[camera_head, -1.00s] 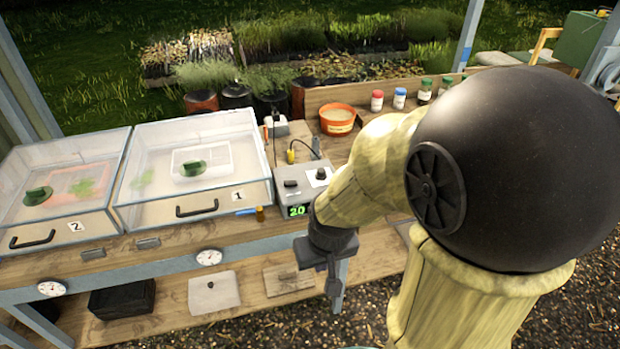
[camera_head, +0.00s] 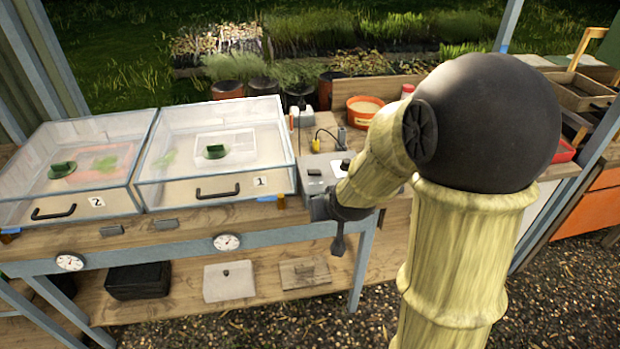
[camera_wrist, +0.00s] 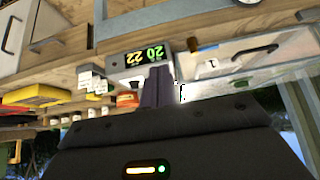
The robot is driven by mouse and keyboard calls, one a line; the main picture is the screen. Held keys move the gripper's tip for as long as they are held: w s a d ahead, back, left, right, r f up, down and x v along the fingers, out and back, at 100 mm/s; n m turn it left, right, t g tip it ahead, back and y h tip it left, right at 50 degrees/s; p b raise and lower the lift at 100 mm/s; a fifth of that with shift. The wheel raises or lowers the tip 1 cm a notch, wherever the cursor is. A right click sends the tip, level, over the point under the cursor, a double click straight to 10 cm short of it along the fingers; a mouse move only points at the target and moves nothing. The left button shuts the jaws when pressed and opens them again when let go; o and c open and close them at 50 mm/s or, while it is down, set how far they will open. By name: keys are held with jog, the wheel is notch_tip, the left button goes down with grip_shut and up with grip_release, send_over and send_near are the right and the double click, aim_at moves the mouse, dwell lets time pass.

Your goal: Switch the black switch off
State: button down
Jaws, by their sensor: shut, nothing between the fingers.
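The grey control box (camera_head: 320,185) stands on the bench to the right of case 1. On its top are a small black switch (camera_head: 315,172) at the left and a black knob on a white disc (camera_head: 345,165) at the right. Which way the switch is tipped is too small to tell. My gripper (camera_head: 320,207) is shut and empty, just in front of the box, covering its front display. In the wrist view, turned upside down, my shut fingers (camera_wrist: 157,75) overlap the box, whose display (camera_wrist: 143,54) reads 20 in green and 22 in yellow. The switch cannot be made out there.
Clear lidded case 1 (camera_head: 285,180) and case 2 (camera_head: 130,200) stand left of the box. Behind it are cables with a yellow plug (camera_head: 315,145) and an orange pot (camera_head: 363,110). Dial gauges (camera_head: 227,242) sit on the bench's front rail.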

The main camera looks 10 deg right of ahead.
jog(key=w+d+f+m+t+b, duration=0.1)
jog(key=w+t+b, duration=0.4)
jog(key=w, duration=1)
jog(key=t, duration=0.2)
jog(key=shift+w+d+f+t+b, duration=0.15)
jog(key=shift+f+t+b, duration=0.1)
jog(key=shift+t+b, duration=0.1)
jog(key=shift+w, duration=0.1)
jog(key=p, duration=0.2)
send_over(310, 179)
jog(key=shift+w+d+f, duration=0.1)
jog(key=shift+d+f, duration=0.05)
jog(key=shift+f, duration=0.5)
jog(key=shift+w+d+f, duration=0.1)
jog(key=shift+f, duration=0.5)
jog(key=f, duration=0.2)
jog(key=shift+s+a+f, duration=0.1)
jog(key=shift+a+f, duration=0.1)
jog(key=shift+f, duration=0.2)
jog(key=shift+a+f, duration=0.1)
jog(key=shift+f, duration=0.5)
jog(key=shift+f, duration=0.1)
